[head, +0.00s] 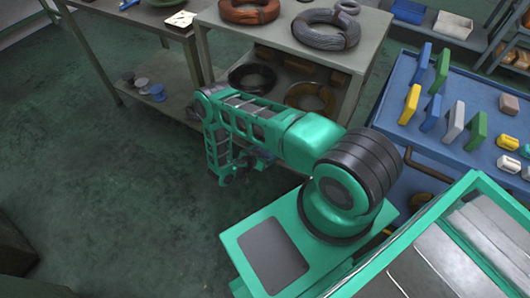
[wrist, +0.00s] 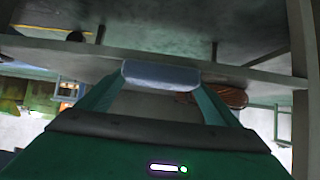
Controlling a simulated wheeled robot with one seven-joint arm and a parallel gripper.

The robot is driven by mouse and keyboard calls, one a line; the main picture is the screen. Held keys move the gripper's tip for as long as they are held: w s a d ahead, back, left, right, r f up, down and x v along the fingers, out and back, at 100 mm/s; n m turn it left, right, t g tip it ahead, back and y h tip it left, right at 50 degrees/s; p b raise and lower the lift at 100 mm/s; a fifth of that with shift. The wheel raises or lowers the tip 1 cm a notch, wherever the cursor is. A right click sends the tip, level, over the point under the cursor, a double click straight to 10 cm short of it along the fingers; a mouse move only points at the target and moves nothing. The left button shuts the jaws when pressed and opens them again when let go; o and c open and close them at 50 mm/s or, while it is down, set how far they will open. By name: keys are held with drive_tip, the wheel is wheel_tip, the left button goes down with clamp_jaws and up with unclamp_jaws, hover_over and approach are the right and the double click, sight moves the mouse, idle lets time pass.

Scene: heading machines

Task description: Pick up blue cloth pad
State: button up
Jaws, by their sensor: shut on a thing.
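My gripper (wrist: 161,82) shows in the wrist view with its two teal fingers on either side of a pale blue-grey pad (wrist: 160,74). The fingers are shut on the pad, which looks soft with rounded ends and spans the gap between them. In the head view my green arm is folded down beside the tables. I cannot make out the pad there.
A grey table with wire coils (head: 326,29) stands behind the arm, with more coils on its lower shelf. A workbench (head: 140,22) is at upper left. A blue table (head: 403,98) with upright blocks is at right. Green floor (head: 95,165) at left is clear.

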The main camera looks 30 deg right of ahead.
drive_tip(key=o, duration=0.9)
drive_tip(key=shift+a, duration=0.15)
drive_tip(key=v, duration=1)
drive_tip(key=shift+s+a+r, duration=0.1)
drive_tip(key=shift+a+r, duration=0.1)
drive_tip(key=shift+r, duration=0.05)
